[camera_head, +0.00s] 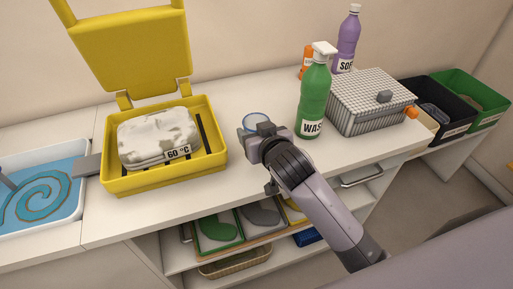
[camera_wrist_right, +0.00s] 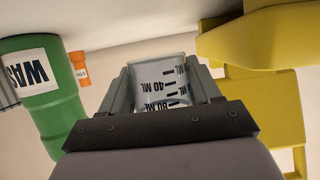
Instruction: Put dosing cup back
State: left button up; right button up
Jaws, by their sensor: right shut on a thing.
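The dosing cup is a clear cup with a blue rim (camera_head: 254,121); in the right wrist view its wall (camera_wrist_right: 163,82) shows black ML marks. My right gripper (camera_head: 262,131) is shut on the cup, one finger on each side of it. It is over the white counter, between the yellow case and the green bottle. My gripper hides the cup's lower part, so I cannot tell whether it touches the counter. My left gripper is not in view. The green wash bottle (camera_head: 314,97) stands upright to the right of the cup.
The open yellow case (camera_head: 150,180) with folded cloth (camera_head: 155,135) is left of the gripper. A grey ribbed box (camera_head: 370,100), a purple bottle (camera_head: 346,40) and an orange bottle (camera_head: 306,60) stand right and behind. A blue tray (camera_head: 40,190) is far left. Bare counter (camera_head: 225,90) lies behind the cup.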

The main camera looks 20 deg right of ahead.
jog(key=shift+f+b, duration=0.35)
jog(key=shift+f, duration=2.1)
jog(key=shift+f, duration=0.1)
jog(key=shift+f, duration=0.15)
jog(key=o, duration=1.1)
jog(key=shift+s+r, duration=0.15)
jog(key=shift+r, duration=0.2)
jog(key=v, duration=1.1)
jog(key=shift+s+r+p, duration=0.2)
jog(key=shift+s+p, duration=0.1)
jog(key=shift+p, duration=0.05)
